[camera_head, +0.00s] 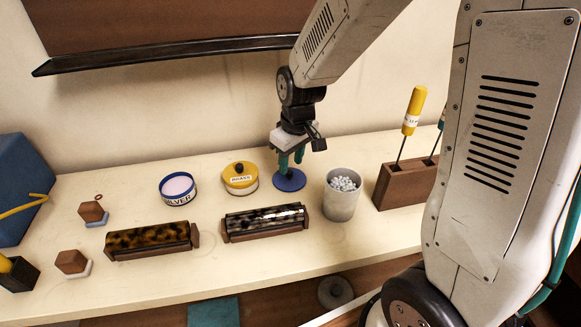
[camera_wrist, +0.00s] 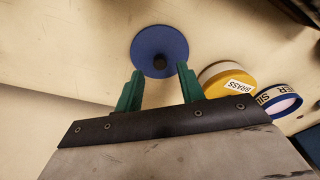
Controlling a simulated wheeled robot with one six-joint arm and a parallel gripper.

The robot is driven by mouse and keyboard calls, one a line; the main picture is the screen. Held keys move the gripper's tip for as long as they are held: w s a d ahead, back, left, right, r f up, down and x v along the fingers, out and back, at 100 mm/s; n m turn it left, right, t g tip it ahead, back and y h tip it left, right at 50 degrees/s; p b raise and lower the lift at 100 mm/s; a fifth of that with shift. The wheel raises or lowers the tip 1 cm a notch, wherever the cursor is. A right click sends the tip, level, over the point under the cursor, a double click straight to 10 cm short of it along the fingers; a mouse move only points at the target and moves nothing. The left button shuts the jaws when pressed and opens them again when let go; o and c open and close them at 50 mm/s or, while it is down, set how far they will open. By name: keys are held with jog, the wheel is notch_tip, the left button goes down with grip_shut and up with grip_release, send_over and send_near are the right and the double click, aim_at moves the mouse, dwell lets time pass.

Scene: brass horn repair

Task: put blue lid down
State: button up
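The blue lid (camera_head: 289,180) is a flat round disc lying on the cream bench, right of the yellow-lidded BRASS tin (camera_head: 240,178). In the wrist view the lid (camera_wrist: 160,46) shows a dark knob in front of my fingertips. My gripper (camera_head: 291,161) is over the lid, pointing down. In the wrist view its green fingers (camera_wrist: 160,84) stand apart with nothing between them. Whether the fingertips touch the lid cannot be told. The blue SILVER tin (camera_head: 178,188) stands uncovered at the left, with pale contents; it also shows in the wrist view (camera_wrist: 278,102).
A grey cup of white beads (camera_head: 342,194) stands close right of the lid. A wooden block (camera_head: 405,183) holds yellow-handled tools further right. Wooden hexagonal pieces (camera_head: 92,212) sit at the left. A dark-edged shelf (camera_head: 170,56) hangs above.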

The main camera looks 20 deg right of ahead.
aim_at(295, 182)
notch_tip(295, 182, up, 9)
jog(key=s, duration=0.1)
jog(key=s+d+r+m, duration=0.1)
jog(key=s+r+m, duration=0.1)
jog(key=s, duration=1)
jog(key=s+d+r+m, duration=0.2)
jog(key=s+r, duration=0.3)
jog(key=s, duration=0.6)
jog(key=shift+s+r+h, duration=0.15)
jog(key=shift+s+h, duration=0.15)
jog(key=shift+s, duration=0.05)
